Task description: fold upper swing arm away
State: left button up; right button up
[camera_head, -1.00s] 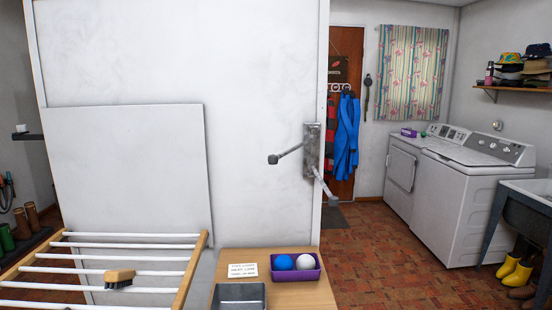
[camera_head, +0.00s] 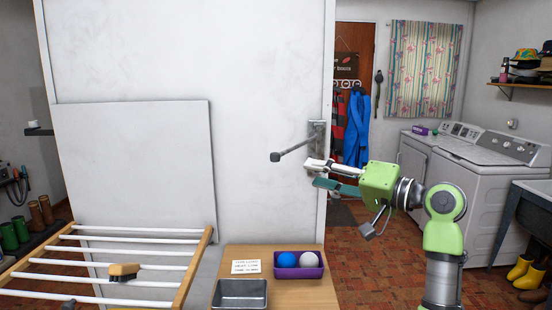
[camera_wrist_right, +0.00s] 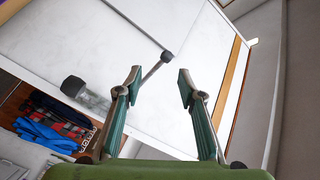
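The upper swing arm (camera_head: 295,148) is a grey rod with a dark knob. It points left from a metal wall bracket (camera_head: 317,135) at the white partition's right edge. My right gripper (camera_head: 314,173) is open and empty, just below and right of the rod, fingers pointing left. In the right wrist view the open fingers (camera_wrist_right: 160,85) have the upper arm's knob (camera_wrist_right: 167,56) beyond the gap between them. The rod passes partly behind the left finger. The lower swing arm's end (camera_wrist_right: 72,86) shows at the left there; my gripper hides it in the head view. My left gripper is out of view.
A wooden table (camera_head: 290,298) below the bracket holds a purple tray (camera_head: 299,272) with two balls, a metal tray (camera_head: 240,308) and a card. A drying rack (camera_head: 190,265) with a brush stands at left. The doorway side has open floor (camera_head: 370,255) before the washers.

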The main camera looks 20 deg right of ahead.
aim_at(279, 158)
jog(key=p+x, duration=0.1)
jog(key=x, duration=0.3)
jog(key=r+p+x, duration=0.1)
jog(key=p+x, duration=0.1)
jog(key=x, duration=0.2)
jog(key=r+p+x, duration=0.1)
jog(key=x, duration=0.3)
jog(key=shift+w+a, duration=0.15)
jog(key=shift+w, duration=0.05)
jog(key=shift+w+a+f, duration=0.1)
jog(key=shift+w+a, duration=0.2)
jog(key=shift+w, duration=0.15)
grip_shut()
